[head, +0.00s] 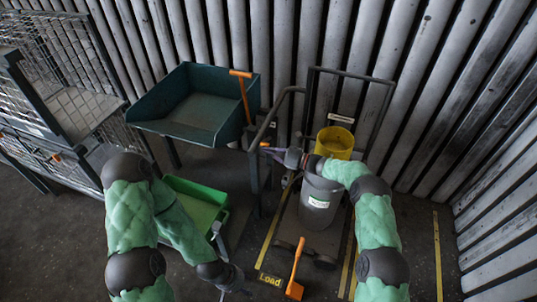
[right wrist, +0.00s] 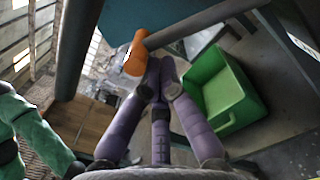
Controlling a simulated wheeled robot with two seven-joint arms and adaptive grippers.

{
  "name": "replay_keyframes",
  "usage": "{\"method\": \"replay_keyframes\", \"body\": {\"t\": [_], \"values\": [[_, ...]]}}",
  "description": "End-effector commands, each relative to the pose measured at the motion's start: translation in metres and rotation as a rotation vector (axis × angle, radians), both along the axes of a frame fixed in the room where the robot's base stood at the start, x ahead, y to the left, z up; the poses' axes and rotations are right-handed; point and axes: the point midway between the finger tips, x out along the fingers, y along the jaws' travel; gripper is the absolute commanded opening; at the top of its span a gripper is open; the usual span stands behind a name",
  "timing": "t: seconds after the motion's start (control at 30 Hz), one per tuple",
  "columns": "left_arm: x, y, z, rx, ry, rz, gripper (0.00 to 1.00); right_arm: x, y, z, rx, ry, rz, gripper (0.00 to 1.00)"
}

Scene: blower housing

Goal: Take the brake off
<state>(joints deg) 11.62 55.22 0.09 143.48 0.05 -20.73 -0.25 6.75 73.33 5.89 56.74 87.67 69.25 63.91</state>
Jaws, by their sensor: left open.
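The trolley (head: 324,240) stands against the corrugated wall. A small orange-tipped lever (head: 265,144) is at its left upright; its orange grip (right wrist: 135,54) and grey rod fill the top of the right wrist view. My right gripper (head: 289,157) is at this lever, with its purple fingertips (right wrist: 161,68) close together beside the orange grip. I cannot tell whether they hold it. An orange pedal-like lever (head: 297,268) stands tilted at the trolley's front edge. My left gripper (head: 232,281) is open and low, left of that lever. Which orange lever is the brake is not readable.
A grey bucket (head: 318,205) and yellow bucket (head: 335,142) stand on the trolley. A teal bin (head: 190,120) with an orange-handled lever (head: 242,90) and a green tray (head: 190,190) are left. Wire cages (head: 85,95) stand far left. Bare floor lies right of the trolley.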

Motion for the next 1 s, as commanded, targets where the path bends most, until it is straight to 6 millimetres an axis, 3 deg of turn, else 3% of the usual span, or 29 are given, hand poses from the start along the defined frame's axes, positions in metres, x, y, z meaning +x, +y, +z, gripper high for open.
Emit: {"method": "replay_keyframes", "body": {"t": [0.57, 1.0], "values": [[0.0, 0.0, -0.002, 0.0, -0.001, 0.001, 0.51, 0.002, -0.006, 0.009, 0.001, -0.009, -0.002, 0.0], [0.0, 0.0, -0.002, 0.0, -0.001, 0.001, 0.51, -0.023, -0.08, 0.001, -0.002, -0.002, -0.006, 0.0]]}}
